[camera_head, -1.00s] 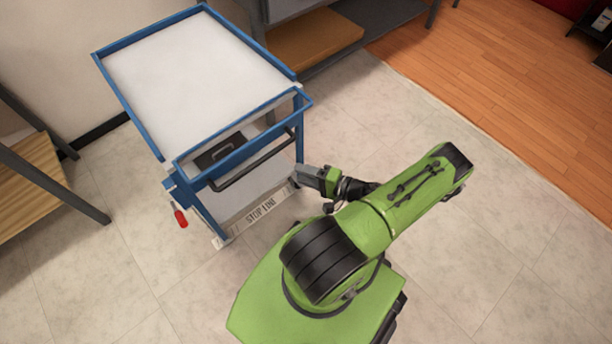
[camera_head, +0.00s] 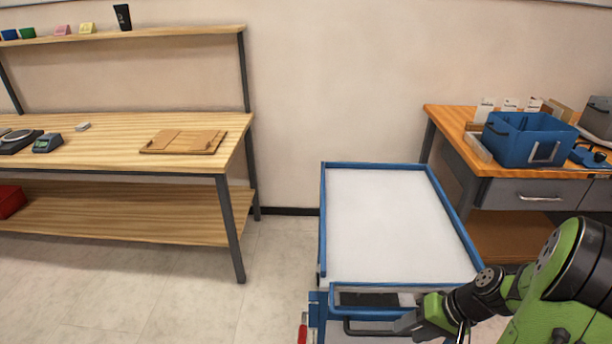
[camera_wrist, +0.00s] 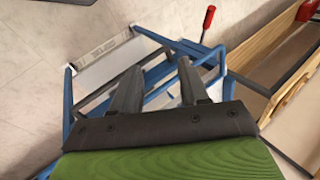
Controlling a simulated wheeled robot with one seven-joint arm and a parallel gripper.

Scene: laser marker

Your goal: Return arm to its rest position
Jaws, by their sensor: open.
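My green and black arm comes in from the lower right in the head view. My gripper (camera_head: 405,322) is beside the near end of a blue cart, close to its dark handle (camera_head: 370,331). In the wrist view my gripper (camera_wrist: 158,78) has its two grey fingers spread, with nothing held between them. The blue cart's frame (camera_wrist: 215,55) lies beyond the fingers there. Whether a finger touches the cart cannot be told.
The cart's white top (camera_head: 390,225) is empty. A wooden shelf bench (camera_head: 100,150) stands left and a desk (camera_head: 455,125) with a blue bin (camera_head: 525,140) stands right. A red handle (camera_wrist: 209,15) sticks out from the cart. Bare floor (camera_head: 170,290) shows to its left.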

